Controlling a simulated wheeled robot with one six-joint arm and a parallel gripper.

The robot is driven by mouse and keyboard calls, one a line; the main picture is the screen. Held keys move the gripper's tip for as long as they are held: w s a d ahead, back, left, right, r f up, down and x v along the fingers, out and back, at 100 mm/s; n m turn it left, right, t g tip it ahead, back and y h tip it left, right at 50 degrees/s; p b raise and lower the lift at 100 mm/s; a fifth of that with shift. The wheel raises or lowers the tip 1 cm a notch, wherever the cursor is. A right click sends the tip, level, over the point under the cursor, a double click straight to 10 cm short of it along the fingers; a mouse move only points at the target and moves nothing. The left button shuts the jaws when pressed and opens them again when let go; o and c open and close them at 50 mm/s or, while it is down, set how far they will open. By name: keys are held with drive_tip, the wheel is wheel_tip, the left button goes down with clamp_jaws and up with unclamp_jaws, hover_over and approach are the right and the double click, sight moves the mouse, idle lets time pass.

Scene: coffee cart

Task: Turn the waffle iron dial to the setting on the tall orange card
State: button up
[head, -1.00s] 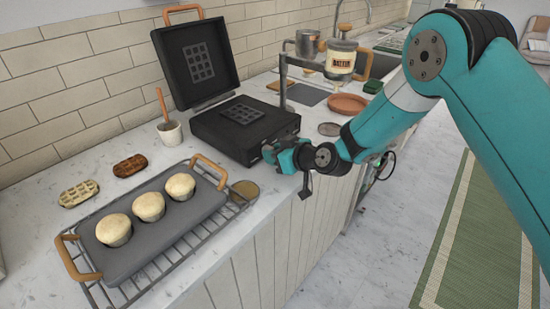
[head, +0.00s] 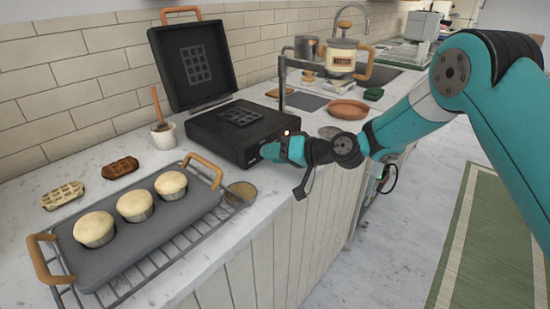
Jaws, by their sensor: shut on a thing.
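The black waffle iron (head: 215,137) stands on the counter in the head view with its lid (head: 193,62) open and upright. My gripper (head: 268,151) is at the iron's front face, shut on the dial. The gripper hides the dial, so its pointer and marks cannot be read. I see no tall orange card in this view.
A grey tray with three muffins (head: 190,222) sits on a wire rack at the front left. Two waffles (head: 63,195) and a white cup (head: 164,133) lie left of the iron. A batter dispenser (head: 342,59) stands behind on a dark stand.

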idle(0.4)
drive_tip(key=o, duration=0.9)
drive_tip(key=shift+r, duration=0.1)
